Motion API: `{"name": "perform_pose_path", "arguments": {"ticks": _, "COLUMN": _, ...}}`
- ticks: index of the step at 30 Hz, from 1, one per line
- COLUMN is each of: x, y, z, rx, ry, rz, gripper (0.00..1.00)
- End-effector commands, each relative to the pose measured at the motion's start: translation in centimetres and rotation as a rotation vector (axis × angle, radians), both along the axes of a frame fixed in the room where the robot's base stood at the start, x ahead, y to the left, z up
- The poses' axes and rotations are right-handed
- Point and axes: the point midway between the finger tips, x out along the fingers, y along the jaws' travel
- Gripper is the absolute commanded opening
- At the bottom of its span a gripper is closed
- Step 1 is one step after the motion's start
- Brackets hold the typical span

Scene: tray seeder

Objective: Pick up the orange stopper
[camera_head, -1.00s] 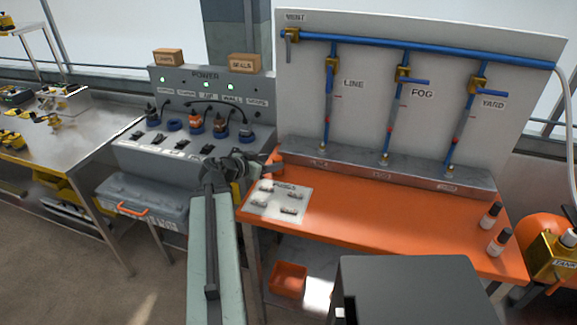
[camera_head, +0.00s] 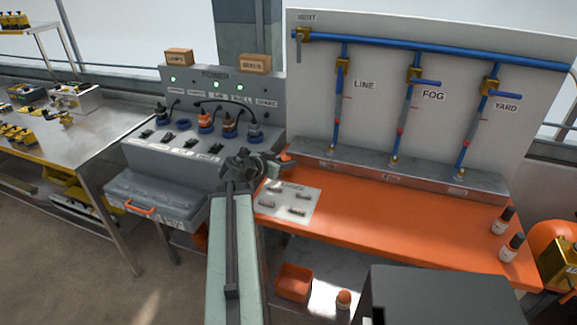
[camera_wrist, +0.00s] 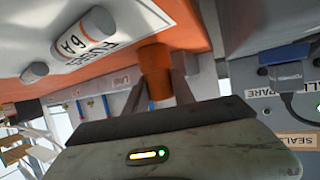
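An orange cylinder that looks like the orange stopper (camera_head: 286,161) stands at the back left of the orange bench, near the left end of the grey manifold. In the wrist view the orange stopper (camera_wrist: 155,68) lies between my two fingers, one on each side. My gripper (camera_wrist: 157,82) reaches to it from the left in the head view, where the gripper (camera_head: 278,165) is small and dark. The fingers are very close to the stopper's sides, but I cannot tell whether they press on it.
A white fuse card (camera_head: 290,200) with several fuses lies just in front on the orange bench (camera_head: 400,226). The grey power panel (camera_head: 185,150) stands left. Two small bottles (camera_head: 508,230) stand at the bench's right end. An orange bin (camera_head: 294,282) sits below.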

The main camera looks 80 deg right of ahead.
Motion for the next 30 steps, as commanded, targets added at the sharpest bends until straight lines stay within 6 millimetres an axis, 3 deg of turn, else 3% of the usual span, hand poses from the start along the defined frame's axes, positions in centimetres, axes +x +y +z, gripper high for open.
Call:
{"name": "perform_pose_path", "arguments": {"ticks": 8, "x": -0.3, "y": -0.1, "z": 0.0, "rx": 0.000, "ry": 0.001, "rz": -0.004, "gripper": 0.00}}
{"name": "perform_pose_path", "arguments": {"ticks": 13, "x": -0.3, "y": -0.1, "z": 1.1, "rx": 0.001, "ry": 0.001, "rz": -0.005, "gripper": 0.00}}
{"name": "perform_pose_path", "arguments": {"ticks": 24, "x": -0.4, "y": -0.1, "z": 8.4, "rx": 0.000, "ry": 0.000, "rz": -0.006, "gripper": 0.00}}
{"name": "perform_pose_path", "arguments": {"ticks": 30, "x": -0.4, "y": -0.1, "z": 10.3, "rx": 0.000, "ry": 0.000, "rz": -0.006, "gripper": 0.00}}
